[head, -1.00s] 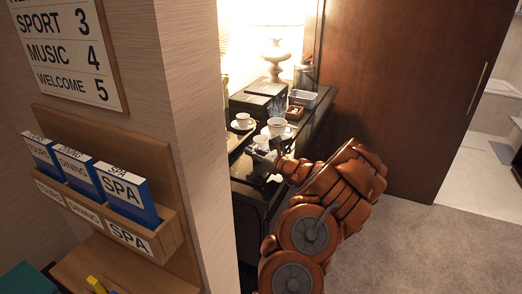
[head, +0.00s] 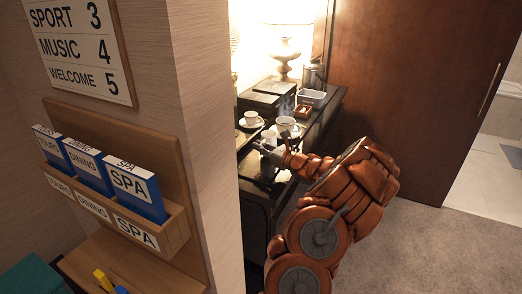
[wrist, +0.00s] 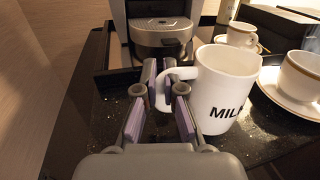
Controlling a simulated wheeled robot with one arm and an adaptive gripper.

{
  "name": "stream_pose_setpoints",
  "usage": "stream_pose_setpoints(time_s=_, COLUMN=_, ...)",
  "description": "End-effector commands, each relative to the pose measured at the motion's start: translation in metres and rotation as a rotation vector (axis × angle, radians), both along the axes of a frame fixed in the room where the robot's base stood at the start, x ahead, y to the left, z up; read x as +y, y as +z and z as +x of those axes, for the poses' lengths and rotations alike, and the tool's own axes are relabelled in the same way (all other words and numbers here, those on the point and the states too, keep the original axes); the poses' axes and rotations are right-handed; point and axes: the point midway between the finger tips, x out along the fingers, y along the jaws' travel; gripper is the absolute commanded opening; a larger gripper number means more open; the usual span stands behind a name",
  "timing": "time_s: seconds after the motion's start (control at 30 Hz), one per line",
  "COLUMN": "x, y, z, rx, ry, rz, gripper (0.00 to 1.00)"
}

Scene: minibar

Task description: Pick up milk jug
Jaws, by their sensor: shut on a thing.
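The milk jug (wrist: 225,92) is white with "MILK" in black letters, and it appears upright in the wrist view. Its handle is on the left, towards my gripper (wrist: 160,76). My gripper is shut on the handle, with its fingers on either side of it. The jug's body is to the right of the fingers. I cannot tell whether its base touches the black counter (wrist: 85,135). In the head view my gripper (head: 272,150) is over the front edge of the counter, and the jug is too small there to make out clearly.
A coffee machine (wrist: 160,35) stands just behind the jug. A white cup (wrist: 300,75) on a saucer is close on the right, and another cup (wrist: 240,36) is behind. A lamp (head: 285,48) stands at the back. The wall corner (head: 205,140) borders the counter on the left.

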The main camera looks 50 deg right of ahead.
Motion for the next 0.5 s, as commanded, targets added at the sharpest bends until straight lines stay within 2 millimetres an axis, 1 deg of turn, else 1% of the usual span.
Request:
stream_pose_setpoints(time_s=0.27, x=0.000, y=0.020, z=0.000, rx=-0.001, ry=-0.001, rz=-0.002, gripper=0.00)
stream_pose_setpoints(time_s=0.5, x=0.013, y=0.022, z=-0.017, rx=-0.001, ry=0.000, rz=0.002, gripper=0.00)
